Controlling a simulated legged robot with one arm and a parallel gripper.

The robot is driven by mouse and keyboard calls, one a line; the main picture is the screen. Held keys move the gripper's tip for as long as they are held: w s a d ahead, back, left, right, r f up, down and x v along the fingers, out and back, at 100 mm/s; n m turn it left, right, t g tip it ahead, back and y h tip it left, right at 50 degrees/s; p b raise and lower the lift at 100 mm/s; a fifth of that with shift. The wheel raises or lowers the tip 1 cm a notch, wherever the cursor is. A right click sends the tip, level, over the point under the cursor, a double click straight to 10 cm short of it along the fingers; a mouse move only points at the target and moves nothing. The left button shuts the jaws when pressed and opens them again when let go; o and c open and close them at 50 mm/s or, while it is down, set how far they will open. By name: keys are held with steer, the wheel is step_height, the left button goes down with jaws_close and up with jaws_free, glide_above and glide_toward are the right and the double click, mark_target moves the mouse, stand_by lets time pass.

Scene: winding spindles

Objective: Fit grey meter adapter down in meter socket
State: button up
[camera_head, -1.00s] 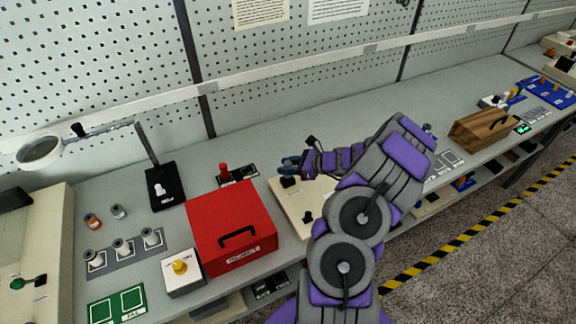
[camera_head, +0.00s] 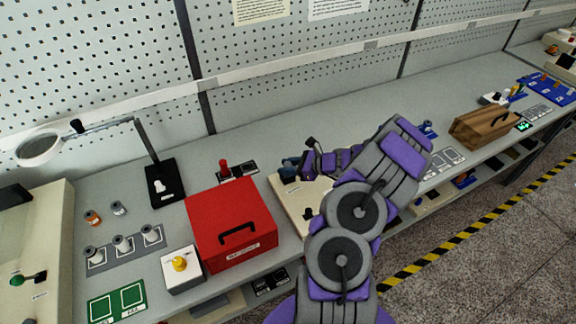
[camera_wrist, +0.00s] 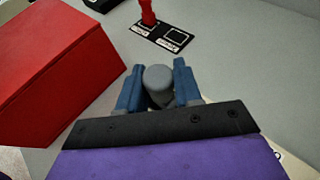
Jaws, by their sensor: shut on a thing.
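My gripper (camera_head: 290,167) is over the back left of a cream box (camera_head: 288,200) on the bench. In the wrist view its two blue fingers (camera_wrist: 158,88) are shut on a grey, round-topped piece (camera_wrist: 158,77), which looks like the grey meter adapter. The adapter's lower end is hidden by my fingers and the black palm. A dark part shows just under my fingertips on the cream box in the head view; I cannot tell if it is the meter socket or if the adapter touches it.
A red box with a black handle (camera_head: 232,222) stands close left of the cream box. A red plunger and black labelled pads (camera_head: 238,170) lie behind. A black knob (camera_head: 308,214) stands at the cream box's front. A wooden case (camera_head: 484,126) is far right.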

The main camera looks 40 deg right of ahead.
steer(key=shift+f, duration=0.6)
steer(key=o, duration=1.1)
steer(key=p+v, duration=0.2)
steer(key=v, duration=1.5)
steer(key=shift+d, duration=0.15)
